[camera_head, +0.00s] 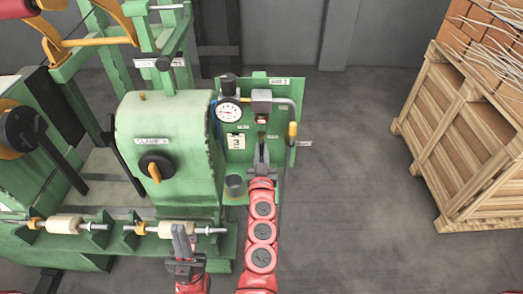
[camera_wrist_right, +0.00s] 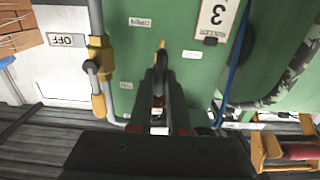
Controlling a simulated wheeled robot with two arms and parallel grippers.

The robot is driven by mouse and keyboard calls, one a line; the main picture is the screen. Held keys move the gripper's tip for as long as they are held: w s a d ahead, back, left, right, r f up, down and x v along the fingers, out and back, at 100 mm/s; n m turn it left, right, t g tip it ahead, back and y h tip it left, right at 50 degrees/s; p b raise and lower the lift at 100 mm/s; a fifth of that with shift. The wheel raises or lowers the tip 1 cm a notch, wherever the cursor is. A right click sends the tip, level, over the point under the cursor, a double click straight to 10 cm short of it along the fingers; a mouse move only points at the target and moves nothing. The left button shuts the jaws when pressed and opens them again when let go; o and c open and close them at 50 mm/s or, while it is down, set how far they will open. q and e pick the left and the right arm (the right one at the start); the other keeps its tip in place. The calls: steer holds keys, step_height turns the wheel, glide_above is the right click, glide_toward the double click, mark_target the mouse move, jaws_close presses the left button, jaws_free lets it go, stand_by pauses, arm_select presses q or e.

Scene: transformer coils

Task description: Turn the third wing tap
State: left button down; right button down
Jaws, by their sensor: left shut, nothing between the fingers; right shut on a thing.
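The green panel (camera_head: 279,170) carries a plate marked 3 (camera_head: 236,142); in the right wrist view this plate (camera_wrist_right: 213,18) reads "3 ROLLER". My right gripper (camera_head: 261,150) is in front of the panel, just right of the plate. It is shut on a small wing tap, whose yellow tip (camera_wrist_right: 162,45) shows just past the fingertips in the right wrist view; the fingers hide most of it. An "OPEN" label (camera_wrist_right: 140,22) is beside it. My left gripper (camera_head: 180,235) is shut and empty, low in front of the green machine by the spools.
A gauge (camera_head: 229,112) and a pipe with a yellow fitting (camera_head: 292,130) are on the panel. A black knob with an orange handle (camera_head: 155,168) is on the machine. A grey cup (camera_head: 235,184) is beside my right arm. Wooden crates (camera_head: 470,140) stand right; the floor between is clear.

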steer(key=shift+m, duration=0.3)
steer(key=m+b, duration=0.1)
steer(key=m, duration=0.2)
steer(key=shift+d+f+m, duration=0.1)
steer(key=shift+f+m, duration=0.05)
steer(key=shift+m, duration=0.25)
steer(key=shift+d+f+m+b, duration=0.15)
steer(key=shift+m+b, duration=0.1)
steer(key=shift+m, duration=3.15)
steer(key=shift+f+m+b, duration=0.1)
steer(key=shift+m+b, duration=0.15)
steer(key=shift+m, duration=3.15)
steer(key=c, duration=0.9)
jaws_free()
steer(key=shift+o, duration=0.2)
